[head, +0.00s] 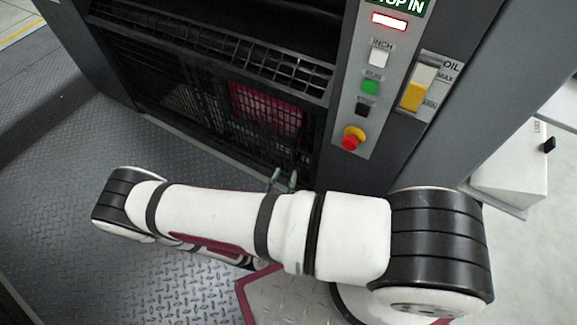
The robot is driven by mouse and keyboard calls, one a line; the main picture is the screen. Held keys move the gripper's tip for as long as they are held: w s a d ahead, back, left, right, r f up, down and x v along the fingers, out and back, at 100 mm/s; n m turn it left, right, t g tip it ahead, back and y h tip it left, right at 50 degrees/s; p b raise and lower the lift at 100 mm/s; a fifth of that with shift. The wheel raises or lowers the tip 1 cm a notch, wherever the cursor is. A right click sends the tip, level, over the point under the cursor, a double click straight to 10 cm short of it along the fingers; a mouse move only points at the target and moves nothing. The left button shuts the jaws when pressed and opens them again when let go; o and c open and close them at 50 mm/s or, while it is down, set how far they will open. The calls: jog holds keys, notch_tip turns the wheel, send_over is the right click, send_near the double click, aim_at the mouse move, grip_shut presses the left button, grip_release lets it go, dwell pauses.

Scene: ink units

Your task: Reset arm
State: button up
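My white arm with black joints (210,215) lies folded across the lower part of the head view, in front of the machine. My gripper (283,180) shows only as two grey-green fingertips rising just behind the arm's upper edge. The tips stand apart with nothing visible between them. The rest of the gripper is hidden behind the arm. The fingertips are in front of the lower part of the machine's mesh guard, and I cannot tell how far from it they are.
A dark machine has a mesh guard (190,105) and a grey control panel (372,100) with an inch button (379,57), green button (370,86), black button (362,109) and red emergency stop (351,140). An oil gauge (419,88) is beside it. Diamond-plate floor (60,190) is clear at left.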

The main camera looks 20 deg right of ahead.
jog(key=shift+s+a, duration=0.4)
jog(key=shift+s, duration=0.05)
dwell(0.3)
